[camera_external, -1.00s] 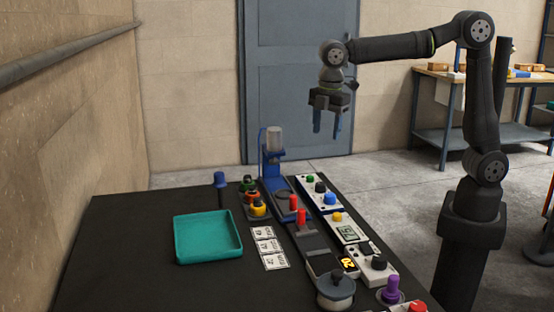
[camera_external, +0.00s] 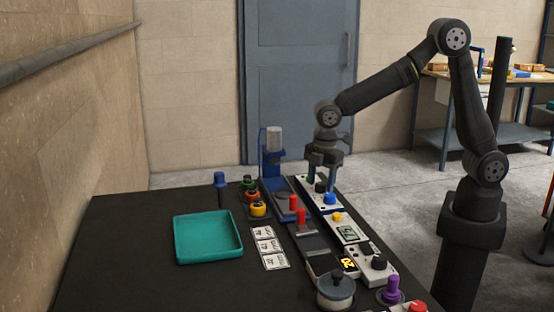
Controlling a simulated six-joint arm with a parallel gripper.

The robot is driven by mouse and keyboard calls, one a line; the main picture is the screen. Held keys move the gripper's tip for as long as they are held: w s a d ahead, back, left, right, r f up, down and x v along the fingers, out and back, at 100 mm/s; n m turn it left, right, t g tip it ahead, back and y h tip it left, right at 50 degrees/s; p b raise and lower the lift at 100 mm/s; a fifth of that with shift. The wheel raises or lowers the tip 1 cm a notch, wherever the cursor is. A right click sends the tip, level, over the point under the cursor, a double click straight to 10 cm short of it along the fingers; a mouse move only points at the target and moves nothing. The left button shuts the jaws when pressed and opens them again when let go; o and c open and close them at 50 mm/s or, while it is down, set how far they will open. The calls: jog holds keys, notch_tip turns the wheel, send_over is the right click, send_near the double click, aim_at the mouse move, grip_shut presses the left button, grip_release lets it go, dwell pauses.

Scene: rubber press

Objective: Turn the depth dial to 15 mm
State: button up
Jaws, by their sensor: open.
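My gripper (camera_external: 322,180) points straight down over the far white control box (camera_external: 312,193). Its blue fingers are apart, on either side of a black knob (camera_external: 320,187) on that box; I cannot tell whether they touch it. A blue knob (camera_external: 330,198) sits just nearer on the same box. Another black knob (camera_external: 379,262) is on a nearer white box (camera_external: 372,274), beside an orange lit display (camera_external: 348,264) that seems to read 20. No label is readable, so I cannot tell which knob is the depth dial.
A blue press (camera_external: 272,155) stands left of the gripper. Red handles (camera_external: 300,217), a grey display unit (camera_external: 348,233), a round metal spool (camera_external: 335,287) and a purple knob (camera_external: 391,290) crowd the right side. A teal tray (camera_external: 208,258) and white cards (camera_external: 270,247) lie left.

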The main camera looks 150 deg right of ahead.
jog(key=shift+f, duration=0.2)
jog(key=shift+c, duration=0.4)
jog(key=c, duration=0.9)
